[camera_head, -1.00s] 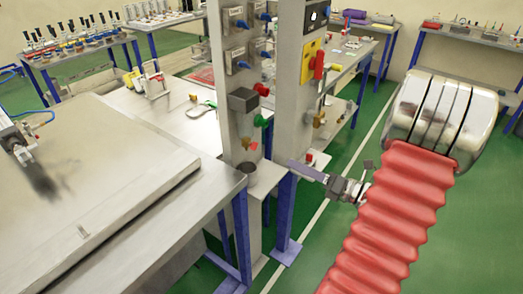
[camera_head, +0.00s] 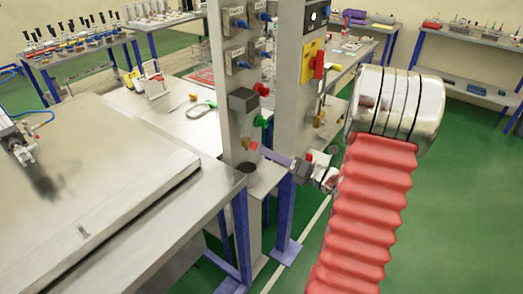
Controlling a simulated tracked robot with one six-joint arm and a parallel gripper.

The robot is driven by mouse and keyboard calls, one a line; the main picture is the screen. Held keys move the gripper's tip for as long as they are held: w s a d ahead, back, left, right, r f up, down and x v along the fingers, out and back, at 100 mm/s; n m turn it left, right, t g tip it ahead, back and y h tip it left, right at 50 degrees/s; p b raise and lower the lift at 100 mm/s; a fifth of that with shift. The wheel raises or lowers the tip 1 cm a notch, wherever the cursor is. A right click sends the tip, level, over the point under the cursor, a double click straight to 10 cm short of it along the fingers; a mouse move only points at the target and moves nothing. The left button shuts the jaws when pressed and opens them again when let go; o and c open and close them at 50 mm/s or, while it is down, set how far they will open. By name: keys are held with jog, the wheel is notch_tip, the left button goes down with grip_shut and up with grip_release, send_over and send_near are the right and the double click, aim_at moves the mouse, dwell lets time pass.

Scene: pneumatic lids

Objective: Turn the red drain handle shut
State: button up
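The small red drain handle (camera_head: 254,146) sits low on the left grey column, beside a brass-coloured fitting and above a cup-like opening (camera_head: 247,167). My gripper (camera_head: 262,151) reaches in from the right with its purple-grey fingers pointing left. Its tips are at or very near the red handle; I cannot tell whether they touch it. The fingers overlap in this view, so the gap between them is hidden.
The left column (camera_head: 239,60) also carries blue knobs, a green knob (camera_head: 260,121) and another red knob (camera_head: 261,89) above. A second column (camera_head: 300,100) with a yellow panel (camera_head: 311,62) stands close behind my gripper. A grey bench (camera_head: 110,180) fills the left.

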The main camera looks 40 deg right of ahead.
aim_at(254, 146)
jog(key=shift+x, duration=1.85)
grip_shut()
